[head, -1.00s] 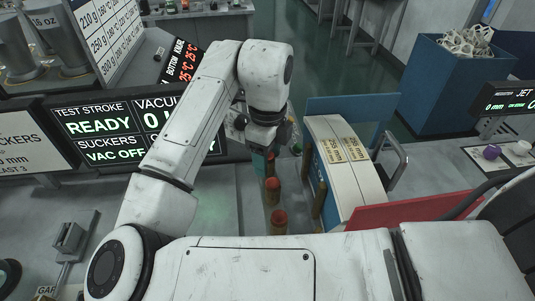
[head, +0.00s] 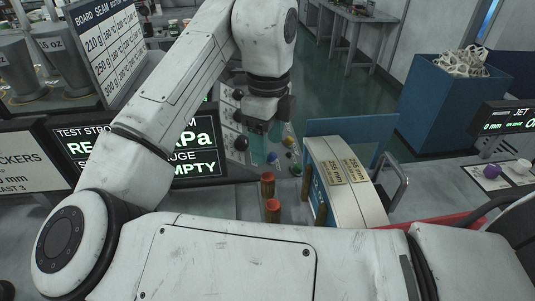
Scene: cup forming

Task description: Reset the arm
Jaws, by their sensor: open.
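My white arm crosses the head view from the lower left up to the top centre, then bends down at the wrist. My gripper (head: 262,128) hangs at the wrist's lower end, above the control panel behind the red-topped posts. It is small and dark in this view, and I see nothing held in it. It is apart from the posts below it.
Red-topped posts (head: 272,210) stand just below my gripper. A control panel with knobs (head: 284,150) is behind. A blue bin (head: 450,95) stands at right, with open floor (head: 345,95) left of it.

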